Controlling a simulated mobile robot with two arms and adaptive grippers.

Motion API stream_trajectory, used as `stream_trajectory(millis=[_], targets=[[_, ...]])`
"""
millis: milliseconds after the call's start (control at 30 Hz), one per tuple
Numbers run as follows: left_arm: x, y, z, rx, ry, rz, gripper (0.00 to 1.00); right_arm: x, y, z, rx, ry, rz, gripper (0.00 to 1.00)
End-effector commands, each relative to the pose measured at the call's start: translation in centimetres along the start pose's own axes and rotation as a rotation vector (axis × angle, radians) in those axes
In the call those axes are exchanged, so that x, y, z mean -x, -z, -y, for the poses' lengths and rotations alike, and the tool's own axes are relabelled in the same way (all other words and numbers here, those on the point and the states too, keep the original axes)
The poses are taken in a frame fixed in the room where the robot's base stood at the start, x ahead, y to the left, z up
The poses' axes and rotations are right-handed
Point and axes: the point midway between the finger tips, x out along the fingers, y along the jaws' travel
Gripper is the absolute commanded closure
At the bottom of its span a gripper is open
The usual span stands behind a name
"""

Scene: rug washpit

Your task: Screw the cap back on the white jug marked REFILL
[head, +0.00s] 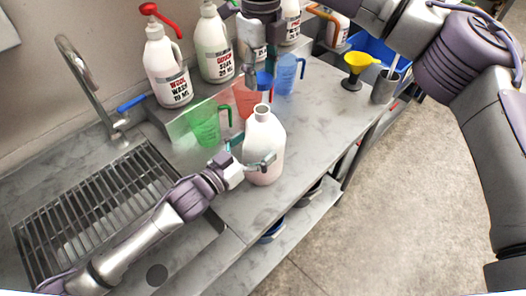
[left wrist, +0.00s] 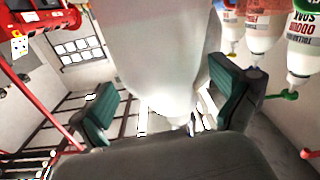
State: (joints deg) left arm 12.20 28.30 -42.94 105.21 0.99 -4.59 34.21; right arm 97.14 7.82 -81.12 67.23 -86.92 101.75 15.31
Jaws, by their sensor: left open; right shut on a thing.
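The white jug (head: 264,155) stands upright near the front edge of the counter, its neck open and bare at the top. No REFILL marking is readable from here. In the left wrist view the jug (left wrist: 165,55) fills the space between the green fingertip pads; contact is unclear. My right gripper (head: 257,78) is above the jug, shut on a blue cap (head: 264,80). The cap is apart from the neck and appears above it, partly hidden by the fingers.
Green (head: 206,126), red (head: 243,100) and blue (head: 287,75) measuring cups stand behind the jug. Labelled bottles (head: 168,72) line the raised ledge. A yellow funnel (head: 356,62) and metal cup (head: 384,87) are at the right. The sink grate (head: 95,205) is at left.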

Motion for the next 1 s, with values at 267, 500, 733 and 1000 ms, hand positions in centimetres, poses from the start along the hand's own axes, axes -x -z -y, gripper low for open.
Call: stream_trajectory(millis=[267,500,733,1000], targets=[[0.0,0.0,0.0,0.000,0.000,0.000,0.25,0.0,0.0,0.0,0.000,0.000,0.000,0.66],[0.0,0.0,0.0,0.000,0.000,0.000,0.65,0.0,0.0,0.0,0.000,0.000,0.000,0.66],[0.1,0.0,0.0,-0.001,0.000,0.000,0.82,-0.3,0.0,0.0,0.000,-0.001,-0.001,0.67],[0.1,0.0,0.0,-0.001,0.000,0.000,0.82,-3.9,0.0,0.1,-0.001,-0.009,-0.003,0.67]])
